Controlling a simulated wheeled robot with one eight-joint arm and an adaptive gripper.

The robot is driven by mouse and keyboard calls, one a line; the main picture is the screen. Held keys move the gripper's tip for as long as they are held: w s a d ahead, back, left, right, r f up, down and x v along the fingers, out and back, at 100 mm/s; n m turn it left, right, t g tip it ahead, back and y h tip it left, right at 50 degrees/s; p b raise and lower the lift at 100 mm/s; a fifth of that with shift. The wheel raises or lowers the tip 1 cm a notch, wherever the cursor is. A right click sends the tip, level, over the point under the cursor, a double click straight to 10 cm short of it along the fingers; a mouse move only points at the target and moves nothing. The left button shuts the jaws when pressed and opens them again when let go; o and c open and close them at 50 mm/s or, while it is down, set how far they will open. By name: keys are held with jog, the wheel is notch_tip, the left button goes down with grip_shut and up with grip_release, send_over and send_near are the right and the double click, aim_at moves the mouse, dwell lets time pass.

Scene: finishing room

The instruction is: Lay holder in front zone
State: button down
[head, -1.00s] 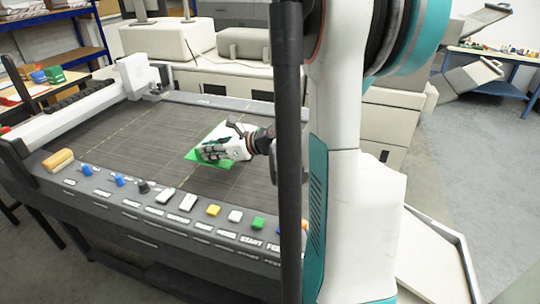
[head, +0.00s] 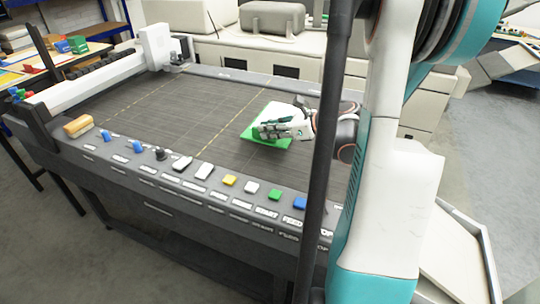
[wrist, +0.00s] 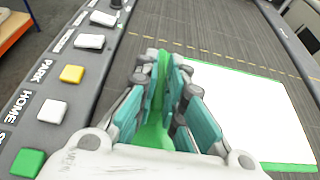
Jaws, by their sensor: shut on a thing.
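The holder (head: 277,113) is a flat green piece, with a large white face (wrist: 270,105) and a thin green edge in the wrist view. My gripper (head: 264,131) is over its near left part. In the wrist view my gripper's teal fingers (wrist: 168,95) are closed around a green upright part (wrist: 157,118) of the holder. The holder is over the dark ribbed bed (head: 175,115) of the machine, right of a yellow dashed line (head: 232,120). I cannot tell whether it touches the bed. The fingers hide part of it.
A front panel with several coloured buttons and labels, among them a yellow button (head: 230,180), runs along the bed's near edge. A white gantry (head: 80,90) stands at the left. A wooden block (head: 92,126) lies on the panel's left end. The bed's middle is clear.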

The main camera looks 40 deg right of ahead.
notch_tip(320, 180, down, 8)
jog(key=b, duration=0.2)
jog(key=shift+f+b, duration=0.2)
jog(key=shift+b, duration=0.15)
jog(key=shift+r, duration=0.1)
jog(key=c, duration=1.7)
grip_release()
jog(key=p+v, duration=0.3)
jog(key=v, duration=0.9)
